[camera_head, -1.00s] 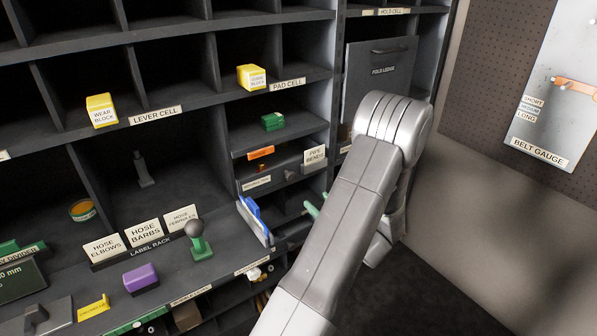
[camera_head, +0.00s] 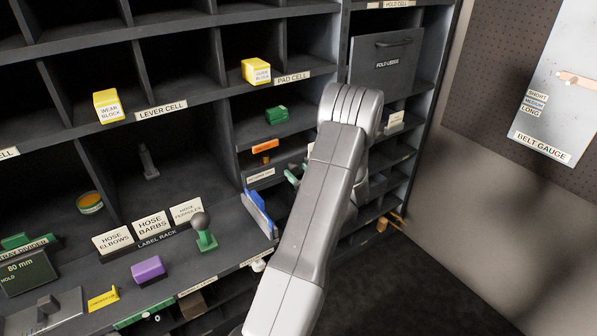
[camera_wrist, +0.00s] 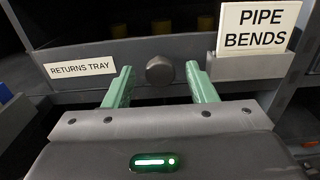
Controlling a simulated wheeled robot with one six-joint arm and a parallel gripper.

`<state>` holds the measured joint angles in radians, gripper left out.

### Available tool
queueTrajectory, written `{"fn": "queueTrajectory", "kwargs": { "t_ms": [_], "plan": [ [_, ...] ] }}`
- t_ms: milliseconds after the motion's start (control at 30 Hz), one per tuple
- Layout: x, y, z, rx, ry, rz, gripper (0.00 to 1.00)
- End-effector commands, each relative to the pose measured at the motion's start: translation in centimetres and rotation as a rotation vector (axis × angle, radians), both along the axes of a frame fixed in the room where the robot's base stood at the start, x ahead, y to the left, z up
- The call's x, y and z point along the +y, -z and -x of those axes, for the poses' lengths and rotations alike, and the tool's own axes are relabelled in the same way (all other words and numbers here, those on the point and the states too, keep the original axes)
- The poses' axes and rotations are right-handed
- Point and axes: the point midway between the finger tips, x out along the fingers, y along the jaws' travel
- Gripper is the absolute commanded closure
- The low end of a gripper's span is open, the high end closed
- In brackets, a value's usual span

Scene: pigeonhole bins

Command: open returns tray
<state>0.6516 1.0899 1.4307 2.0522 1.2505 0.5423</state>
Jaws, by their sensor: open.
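The returns tray shows in the wrist view as a dark grey drawer front (camera_wrist: 135,52) with a "RETURNS TRAY" label and a round grey knob (camera_wrist: 159,69) in its middle. My gripper (camera_wrist: 160,76) is open, with one green finger on each side of the knob. The fingers look apart from the knob, and I cannot tell how deep they reach around it. In the head view, the tray front (camera_head: 262,174) is partly in view left of my arm, and the knob is hidden. The tray looks shut.
A "PIPE BENDS" card (camera_wrist: 257,27) stands close to the right finger. A blue upright object (camera_head: 258,213) stands left of the gripper. A green-based lever with a ball top (camera_head: 205,237) stands on the counter. The floor at right is clear.

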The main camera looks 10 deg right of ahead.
Motion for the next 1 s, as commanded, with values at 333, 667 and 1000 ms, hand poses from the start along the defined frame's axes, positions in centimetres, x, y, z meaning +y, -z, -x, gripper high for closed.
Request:
{"fn": "queueTrajectory", "kwargs": {
  "t_ms": [333, 667, 1000],
  "plan": [
    [0.1, 0.0, -0.2, 0.0, 0.0, 0.0, 0.57],
    [0.1, 0.0, -0.2, 0.0, 0.0, 0.001, 1.0],
    [-0.9, 0.2, 2.3, 0.0, 0.003, 0.0, 1.0]
  ]
}}
